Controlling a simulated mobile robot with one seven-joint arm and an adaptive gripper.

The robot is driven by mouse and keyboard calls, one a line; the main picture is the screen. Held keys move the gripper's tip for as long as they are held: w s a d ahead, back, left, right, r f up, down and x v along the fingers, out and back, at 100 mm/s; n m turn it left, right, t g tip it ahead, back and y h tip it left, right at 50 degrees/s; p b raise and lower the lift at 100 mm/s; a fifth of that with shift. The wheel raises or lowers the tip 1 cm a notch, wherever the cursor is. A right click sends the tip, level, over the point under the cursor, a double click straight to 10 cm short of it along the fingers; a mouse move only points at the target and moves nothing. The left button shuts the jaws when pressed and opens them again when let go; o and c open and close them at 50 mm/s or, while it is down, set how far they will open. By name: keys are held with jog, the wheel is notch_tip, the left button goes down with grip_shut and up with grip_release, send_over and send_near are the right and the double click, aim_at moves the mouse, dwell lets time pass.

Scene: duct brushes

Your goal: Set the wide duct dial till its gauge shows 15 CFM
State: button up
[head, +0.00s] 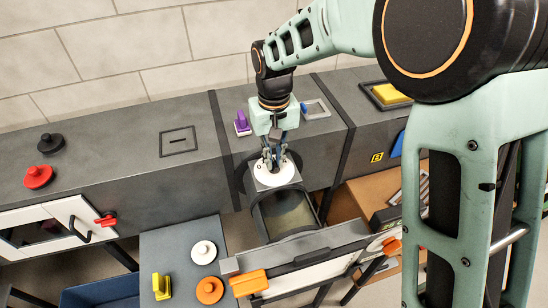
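A white round disc (274,173), which may be the dial, sits on a small box at the front of the large grey duct (110,130). My gripper (275,164) points down from above with its fingertips at the middle of this disc. The fingers hide the disc's centre, so I cannot tell whether they touch or hold a knob there. No gauge reading can be made out in the head view.
A purple handle (242,124) stands left of my gripper on the duct top. Black (50,143) and red (38,177) knobs lie far left. A grey table (180,236) bears yellow, white and orange brushes. An open-topped dark chute (285,212) lies just below the disc.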

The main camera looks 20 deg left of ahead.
aim_at(274, 162)
jog(key=o, duration=0.3)
jog(key=shift+o, duration=0.2)
jog(key=shift+r, duration=0.1)
notch_tip(274, 162, up, 12)
dwell(0.6)
